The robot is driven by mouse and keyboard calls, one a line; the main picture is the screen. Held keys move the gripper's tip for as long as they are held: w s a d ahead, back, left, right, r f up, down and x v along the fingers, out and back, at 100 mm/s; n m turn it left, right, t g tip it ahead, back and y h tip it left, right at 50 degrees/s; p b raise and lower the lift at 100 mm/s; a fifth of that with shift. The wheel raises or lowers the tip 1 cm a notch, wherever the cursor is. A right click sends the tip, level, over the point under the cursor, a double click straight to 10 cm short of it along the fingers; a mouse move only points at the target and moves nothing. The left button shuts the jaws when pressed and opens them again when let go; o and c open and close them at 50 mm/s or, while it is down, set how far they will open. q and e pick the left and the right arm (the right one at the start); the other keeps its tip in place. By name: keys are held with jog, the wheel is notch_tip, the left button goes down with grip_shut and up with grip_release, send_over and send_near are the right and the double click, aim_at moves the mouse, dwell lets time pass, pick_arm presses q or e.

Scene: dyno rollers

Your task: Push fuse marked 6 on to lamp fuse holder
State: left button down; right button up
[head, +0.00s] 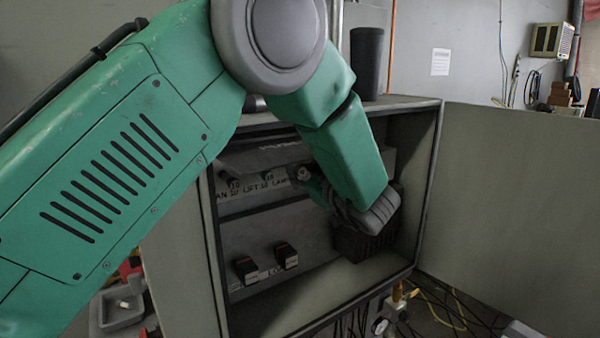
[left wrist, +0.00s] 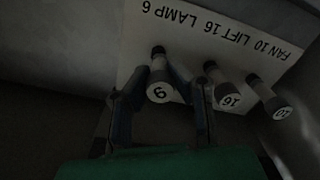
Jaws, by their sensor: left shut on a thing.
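The fuse marked 6 (left wrist: 160,88) is a pale cylinder with a white numbered end, seen upside down in the left wrist view. My left gripper (left wrist: 165,82) is shut on it, one finger on each side. A black piece (left wrist: 158,52) shows at the fuse's far end, by the panel under the LAMP 6 lettering (left wrist: 165,14). I cannot tell how far the fuse is seated. In the head view my left gripper (head: 312,182) is inside the cabinet at the label strip, mostly hidden behind my arm. My right gripper is not in view.
Fuses marked 16 (left wrist: 228,97) and 10 (left wrist: 281,112) stand beside it on the LIFT and FAN holders. The open grey cabinet (head: 428,180) has side walls close around my arm. Two dark switches (head: 286,256) sit lower on the panel. A black cylinder (head: 367,62) stands on top.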

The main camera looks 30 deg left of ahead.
pick_arm(q)
jog(key=shift+w+d+r, duration=0.15)
jog(key=shift+d+r, duration=0.05)
jog(key=shift+d, duration=0.3)
jog(key=shift+a, duration=0.1)
jog(key=shift+x, duration=0.75)
jog(key=c, duration=1.4)
grip_release()
jog(key=shift+f, duration=0.1)
jog(key=shift+d, duration=0.25)
jog(key=v, duration=1.2)
jog(key=shift+f, duration=0.15)
